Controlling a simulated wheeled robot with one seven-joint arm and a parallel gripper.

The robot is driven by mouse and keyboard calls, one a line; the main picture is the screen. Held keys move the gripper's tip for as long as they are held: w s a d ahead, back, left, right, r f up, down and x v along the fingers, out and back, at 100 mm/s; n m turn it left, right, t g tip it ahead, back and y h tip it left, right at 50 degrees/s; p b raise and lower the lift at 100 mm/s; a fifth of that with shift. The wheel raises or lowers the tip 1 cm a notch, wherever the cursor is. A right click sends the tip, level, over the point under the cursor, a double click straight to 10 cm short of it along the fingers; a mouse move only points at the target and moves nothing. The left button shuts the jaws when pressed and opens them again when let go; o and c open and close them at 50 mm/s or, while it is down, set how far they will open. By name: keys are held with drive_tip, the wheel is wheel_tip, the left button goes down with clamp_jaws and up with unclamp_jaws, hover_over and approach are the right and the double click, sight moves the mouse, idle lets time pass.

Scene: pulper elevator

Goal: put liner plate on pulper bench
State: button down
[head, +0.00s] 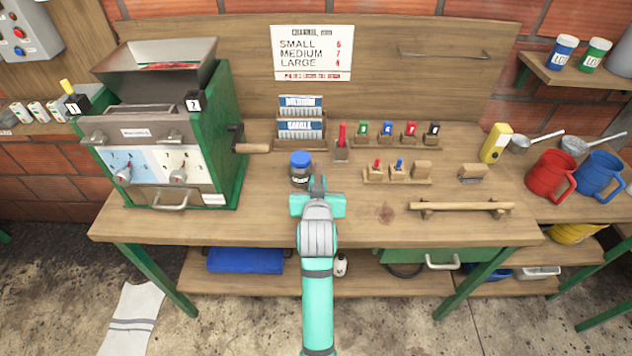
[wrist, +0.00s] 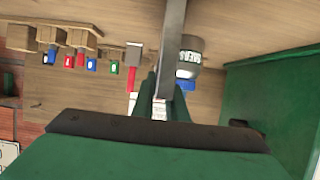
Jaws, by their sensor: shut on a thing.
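My gripper (head: 317,203) is over the front middle of the wooden pulper bench (head: 245,217), in front of a blue-capped jar. It is shut on a thin grey plate (head: 318,184), which fits the liner plate. In the wrist view the plate (wrist: 172,45) shows edge-on as a narrow grey bar between the green fingertips (wrist: 163,105). Its broad face is hidden. I cannot tell whether it touches the bench top. The green pulper (head: 222,135) stands on the left of the bench.
The jar (head: 300,168) stands close behind my gripper. Card racks (head: 300,130), coloured markers (head: 387,131) and wooden blocks (head: 396,175) stand further back and right. A wooden bar (head: 461,208) lies at front right. Bare bench lies between pulper and gripper.

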drive_tip(key=shift+f, duration=0.1)
drive_tip(key=c, duration=1.8)
unclamp_jaws()
drive_tip(key=shift+a, duration=0.1)
drive_tip(key=shift+o, duration=0.2)
